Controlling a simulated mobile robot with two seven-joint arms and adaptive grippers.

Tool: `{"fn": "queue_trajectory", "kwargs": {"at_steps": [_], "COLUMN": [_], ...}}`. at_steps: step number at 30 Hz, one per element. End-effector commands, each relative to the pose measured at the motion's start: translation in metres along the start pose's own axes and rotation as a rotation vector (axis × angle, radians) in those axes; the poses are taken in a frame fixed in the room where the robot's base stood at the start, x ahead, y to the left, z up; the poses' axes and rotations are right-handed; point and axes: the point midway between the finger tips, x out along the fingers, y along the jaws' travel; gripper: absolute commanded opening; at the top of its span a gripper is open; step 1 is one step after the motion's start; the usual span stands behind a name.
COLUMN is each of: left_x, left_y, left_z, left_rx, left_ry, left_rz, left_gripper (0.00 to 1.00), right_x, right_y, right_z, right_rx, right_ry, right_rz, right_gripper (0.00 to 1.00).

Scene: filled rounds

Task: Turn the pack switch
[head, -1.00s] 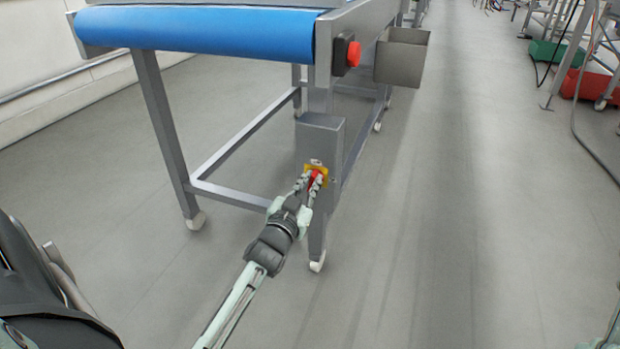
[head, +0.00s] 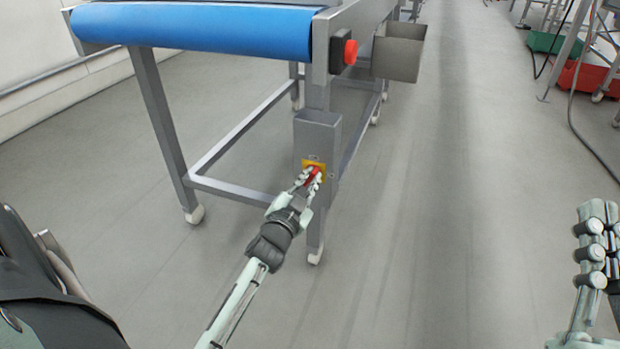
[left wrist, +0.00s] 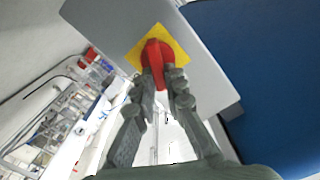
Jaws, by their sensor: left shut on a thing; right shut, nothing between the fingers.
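The pack switch is a red handle (head: 315,171) on a yellow plate (head: 308,165), fixed to a grey box (head: 318,135) on the conveyor's front leg. The left wrist view shows the red handle (left wrist: 157,55) on the yellow plate (left wrist: 180,50). My left gripper (head: 309,178) is shut on the red handle, with a finger on each side of it, and hides part of it in the head view. My right gripper (head: 597,235) is shut and empty at the right edge, over open floor.
The conveyor has a blue belt (head: 195,28), a red push button (head: 350,51) and a grey metal bin (head: 399,52) above the switch. Red crates (head: 585,77) and a hose lie at the upper right. The floor in the middle is clear.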

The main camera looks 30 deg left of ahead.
Motion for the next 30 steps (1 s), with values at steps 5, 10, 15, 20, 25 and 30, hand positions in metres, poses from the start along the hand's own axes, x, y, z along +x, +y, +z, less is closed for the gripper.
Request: {"fn": "queue_trajectory", "kwargs": {"at_steps": [5, 10, 15, 20, 25, 30], "left_x": [0.000, 0.000, 0.000, -0.011, -0.043, -0.080], "left_y": [0.000, 0.000, 0.000, 0.001, 0.001, 0.001], "left_z": [-0.001, 0.000, 0.000, 0.001, 0.001, 0.001], "left_rx": [-0.001, -0.002, -0.002, -0.002, -0.004, -0.003], "left_ry": [0.001, 0.001, 0.001, -0.001, -0.003, -0.003], "left_rz": [0.000, 0.000, 0.000, 0.001, 0.002, 0.001], "left_gripper": [0.22, 0.32, 0.32, 0.32, 0.32, 0.32], "right_x": [0.000, 0.000, 0.000, -0.001, 0.000, 0.000], "right_y": [0.000, 0.000, 0.000, 0.000, 0.000, 0.000], "right_z": [0.000, 0.000, 0.000, 0.001, 0.001, 0.000], "right_rx": [0.000, 0.000, -0.001, -0.001, -0.001, -0.001], "right_ry": [0.001, 0.001, -0.001, -0.002, -0.001, -0.001], "right_rz": [0.000, 0.000, 0.000, 0.000, 0.000, 0.000], "right_gripper": [0.00, 0.00, 0.00, 0.00, 0.00, 0.00]}}
